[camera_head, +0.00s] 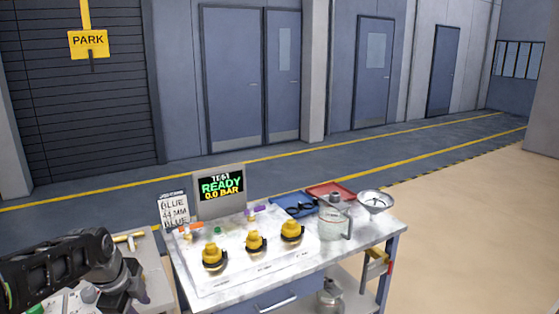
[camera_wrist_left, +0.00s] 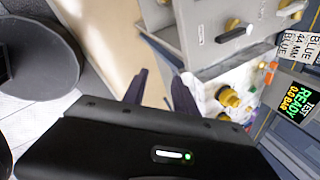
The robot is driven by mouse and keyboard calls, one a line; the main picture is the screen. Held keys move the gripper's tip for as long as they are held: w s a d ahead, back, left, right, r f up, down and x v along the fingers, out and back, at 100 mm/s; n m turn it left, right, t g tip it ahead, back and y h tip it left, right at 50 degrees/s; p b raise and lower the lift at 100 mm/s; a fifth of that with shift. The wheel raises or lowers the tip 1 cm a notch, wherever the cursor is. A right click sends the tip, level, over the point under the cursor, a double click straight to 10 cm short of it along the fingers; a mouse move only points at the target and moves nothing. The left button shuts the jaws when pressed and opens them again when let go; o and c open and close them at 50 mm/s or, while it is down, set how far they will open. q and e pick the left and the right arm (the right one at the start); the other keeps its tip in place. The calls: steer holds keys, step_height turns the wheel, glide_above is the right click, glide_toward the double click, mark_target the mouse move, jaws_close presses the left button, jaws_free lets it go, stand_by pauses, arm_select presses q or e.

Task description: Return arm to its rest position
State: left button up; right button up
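My left arm (camera_head: 50,272) comes in from the left in the head view, low over the left end of the worktop, with its dark wrist near the lower edge. In the left wrist view my left gripper (camera_wrist_left: 160,90) shows two dark fingers standing apart with nothing between them. The gripper is open and empty, clear of the bench things. My right arm and right gripper are in neither view. A yellow PARK sign (camera_head: 88,42) hangs on the dark shutter at the back left.
A white bench (camera_head: 330,256) holds several yellow-capped fittings (camera_head: 254,242), a display (camera_head: 220,190) reading READY 0.0 BAR, a card (camera_head: 174,212), a clear jug (camera_head: 334,220), a funnel (camera_head: 375,202), a blue tray (camera_head: 284,208) and a red tray (camera_head: 345,187). The floor to the right is clear.

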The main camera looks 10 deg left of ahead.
arm_select(q)
steer(key=w+d+f+n+t+h, duration=0.1)
steer(key=d+f+n+h, duration=0.1)
steer(key=d+f+n, duration=1.6)
steer(key=s+d+f+g+h, duration=0.1)
steer(key=s+d+f+g, duration=0.1)
steer(key=s+d+f, duration=0.6)
steer(key=s+d+f+g+h, duration=0.1)
steer(key=s+d+f+g, duration=0.1)
steer(key=s+d+f, duration=0.6)
steer(key=s+f, duration=0.3)
steer(key=s, duration=0.3)
steer(key=shift+s+g, duration=0.3)
steer(key=shift+s, duration=0.05)
